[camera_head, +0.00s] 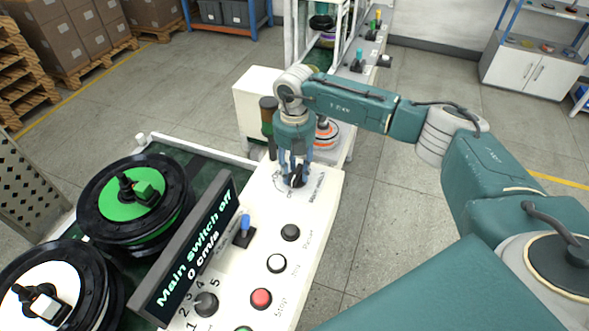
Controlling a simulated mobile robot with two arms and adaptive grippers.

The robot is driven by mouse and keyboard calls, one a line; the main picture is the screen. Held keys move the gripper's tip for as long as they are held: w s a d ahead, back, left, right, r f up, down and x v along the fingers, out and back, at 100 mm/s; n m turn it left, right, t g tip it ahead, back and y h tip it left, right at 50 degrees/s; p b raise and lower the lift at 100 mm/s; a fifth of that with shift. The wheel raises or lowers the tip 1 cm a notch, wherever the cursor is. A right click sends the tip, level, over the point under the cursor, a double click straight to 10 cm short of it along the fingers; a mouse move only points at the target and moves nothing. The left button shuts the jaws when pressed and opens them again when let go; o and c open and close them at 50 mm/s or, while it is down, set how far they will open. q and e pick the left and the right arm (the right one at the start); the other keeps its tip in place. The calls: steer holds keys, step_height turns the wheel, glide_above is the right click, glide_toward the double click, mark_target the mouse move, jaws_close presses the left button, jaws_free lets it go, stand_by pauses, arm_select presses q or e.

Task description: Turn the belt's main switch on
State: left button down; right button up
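The belt's main switch is a dark rotary knob (297,180) at the far end of the white control panel (262,205), with printed labels beside it. My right gripper (295,178) points down at the knob, its fingertips on either side of it. The fingers and knob overlap, so I cannot tell whether they grip it. The tilted display (190,255) reads "Main switch off" and "0 cm/s". My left gripper is out of view.
The panel also bears a black button (290,232), a white button (276,263), a red stop button (261,298), a blue-tipped lever (244,228) and a numbered dial (205,304). Hub motors with green (130,205) and white (45,290) faces stand to the left. A signal column (268,115) stands close to my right gripper.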

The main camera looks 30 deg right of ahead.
jaws_close()
steer(key=m, duration=0.4)
steer(key=shift+b, duration=0.4)
steer(key=m, duration=0.3)
steer(key=shift+w+d+m, duration=0.1)
steer(key=shift+d+m, duration=0.1)
steer(key=shift+m, duration=0.1)
steer(key=m, duration=0.5)
steer(key=shift+d+r, duration=0.1)
steer(key=shift+r, duration=0.05)
steer(key=m, duration=0.5)
steer(key=shift+d+p, duration=0.1)
steer(key=shift+p, duration=0.2)
steer(key=shift+m, duration=0.3)
